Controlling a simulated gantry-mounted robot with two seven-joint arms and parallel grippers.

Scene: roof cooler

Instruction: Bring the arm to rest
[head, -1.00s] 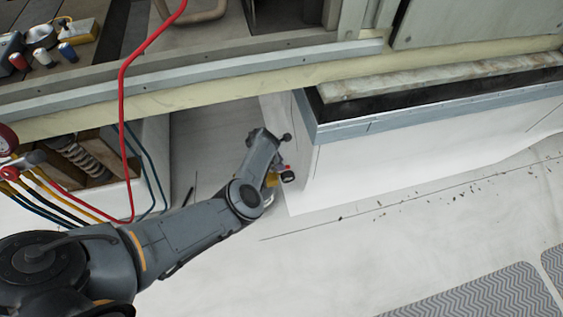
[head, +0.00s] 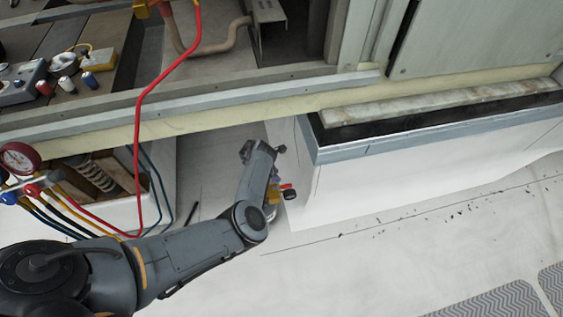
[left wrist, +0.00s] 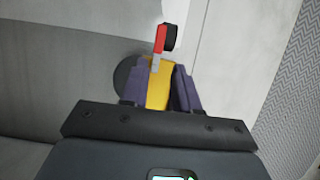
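My left arm comes in from the left in the head view, and its gripper (head: 274,196) hangs over the pale roof floor beside the white curb. In the left wrist view its two purple fingers (left wrist: 160,88) lie on both sides of a yellow tool (left wrist: 159,87) and look shut on it. The tool has a grey shank and a red and black end beyond the fingertips. The red and black end also shows in the head view (head: 288,191). A dark round shape (left wrist: 126,78) lies behind the fingers, partly hidden. My right gripper is in neither view.
The white curb (head: 400,180) with a grey rim stands right of the gripper. A red hose (head: 138,130) runs down to a gauge set (head: 20,158) at left. A thin black stick (head: 192,212) lies on the floor.

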